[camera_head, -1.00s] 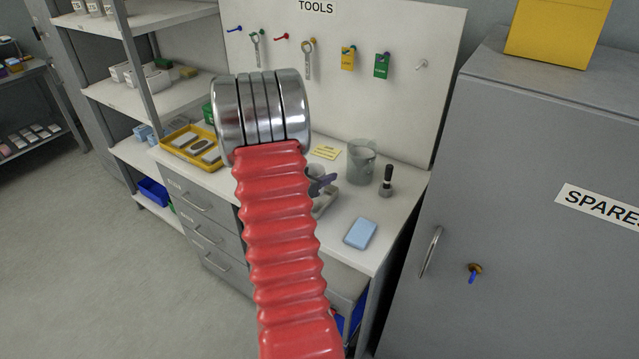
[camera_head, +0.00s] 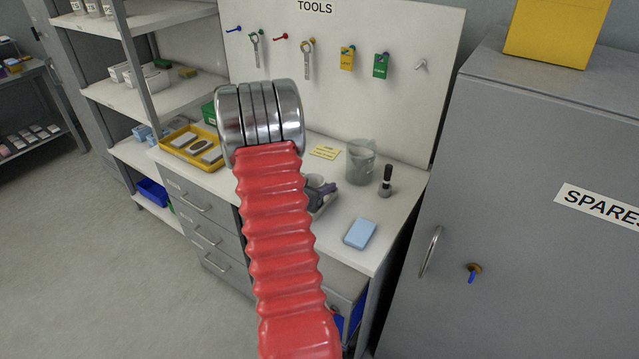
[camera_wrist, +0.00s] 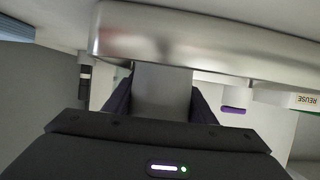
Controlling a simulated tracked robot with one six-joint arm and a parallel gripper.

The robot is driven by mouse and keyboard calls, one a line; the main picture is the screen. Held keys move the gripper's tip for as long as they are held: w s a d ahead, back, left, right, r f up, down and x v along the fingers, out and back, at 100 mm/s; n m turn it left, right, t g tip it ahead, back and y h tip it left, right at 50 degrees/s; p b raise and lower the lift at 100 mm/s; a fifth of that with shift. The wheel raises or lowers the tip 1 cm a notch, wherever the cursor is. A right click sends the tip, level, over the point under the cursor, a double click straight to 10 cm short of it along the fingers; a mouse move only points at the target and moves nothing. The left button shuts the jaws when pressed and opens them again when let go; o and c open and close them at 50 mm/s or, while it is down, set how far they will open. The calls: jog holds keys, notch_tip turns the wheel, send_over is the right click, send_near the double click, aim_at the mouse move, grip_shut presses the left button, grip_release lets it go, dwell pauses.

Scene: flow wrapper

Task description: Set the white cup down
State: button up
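The white cup (camera_head: 315,180) shows as a small pale shape just right of my red arm in the head view, partly hidden. My gripper (camera_head: 325,190) is beside it with dark purple fingers, low over a light grey tray (camera_head: 327,206) on the bench. In the wrist view, my gripper (camera_wrist: 162,98) has a purple finger on each side of the pale grey wall of the cup (camera_wrist: 162,90), and it appears shut on it. The cup's base is hidden, so I cannot tell whether it touches the tray.
A clear beaker (camera_head: 360,163) and a black-handled brush (camera_head: 387,182) stand behind and right on the bench. A light blue block (camera_head: 360,234) lies at the front right. A yellow tray (camera_head: 176,151) with grey pieces is at the left. A grey cabinet (camera_head: 540,200) stands right.

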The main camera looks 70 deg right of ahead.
jog(key=shift+o, duration=0.9)
jog(key=shift+a+r, duration=0.15)
jog(key=v, duration=1.1)
jog(key=shift+a+r, duration=0.2)
jog(key=shift+a, duration=0.1)
